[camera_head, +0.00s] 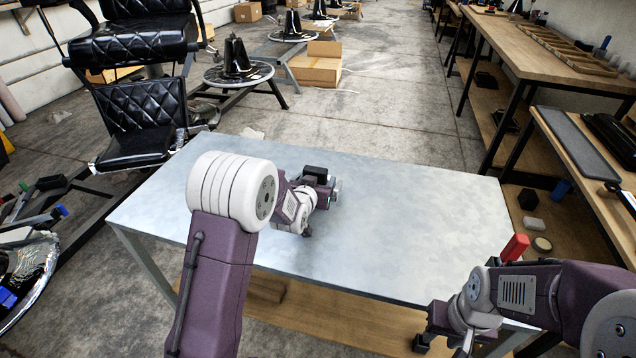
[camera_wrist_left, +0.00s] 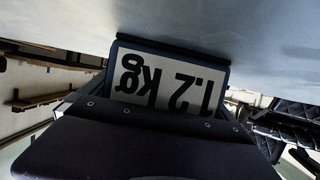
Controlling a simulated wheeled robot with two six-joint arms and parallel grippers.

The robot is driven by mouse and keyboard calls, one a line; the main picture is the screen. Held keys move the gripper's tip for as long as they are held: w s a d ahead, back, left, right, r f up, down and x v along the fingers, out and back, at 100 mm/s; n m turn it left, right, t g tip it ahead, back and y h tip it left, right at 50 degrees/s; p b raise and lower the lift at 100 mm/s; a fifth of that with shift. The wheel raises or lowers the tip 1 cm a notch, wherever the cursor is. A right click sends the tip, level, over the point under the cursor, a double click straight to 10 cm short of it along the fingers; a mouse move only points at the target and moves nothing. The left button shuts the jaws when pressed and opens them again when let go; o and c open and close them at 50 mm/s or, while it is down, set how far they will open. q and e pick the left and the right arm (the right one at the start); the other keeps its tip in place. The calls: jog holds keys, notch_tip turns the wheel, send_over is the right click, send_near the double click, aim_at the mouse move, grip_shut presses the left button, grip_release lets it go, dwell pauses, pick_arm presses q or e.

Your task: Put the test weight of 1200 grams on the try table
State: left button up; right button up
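A black block (camera_head: 315,172) is at my left gripper (camera_head: 326,190), over the middle of the grey metal-topped table (camera_head: 420,220). In the left wrist view, the test weight (camera_wrist_left: 168,82) is a dark block with a white label reading "1.2 kg", upside down in the picture. It is straight ahead of the gripper, close to the pale table surface. My gripper body covers its lower part in that view. The left fingers are too small or hidden to judge their grip.
A red upright piece (camera_head: 515,247) shows beside my right arm. A black barber chair (camera_head: 140,90) stands behind the table at left. Workbenches (camera_head: 535,58) line the right side. A cardboard box (camera_head: 316,66) lies on the floor behind. The table's right half is largely clear.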

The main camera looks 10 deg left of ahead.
pick_arm(q)
jog(key=shift+r, duration=0.15)
jog(key=p+v, duration=0.2)
jog(key=v, duration=0.9)
jog(key=shift+s+r, duration=0.15)
jog(key=shift+s, duration=0.3)
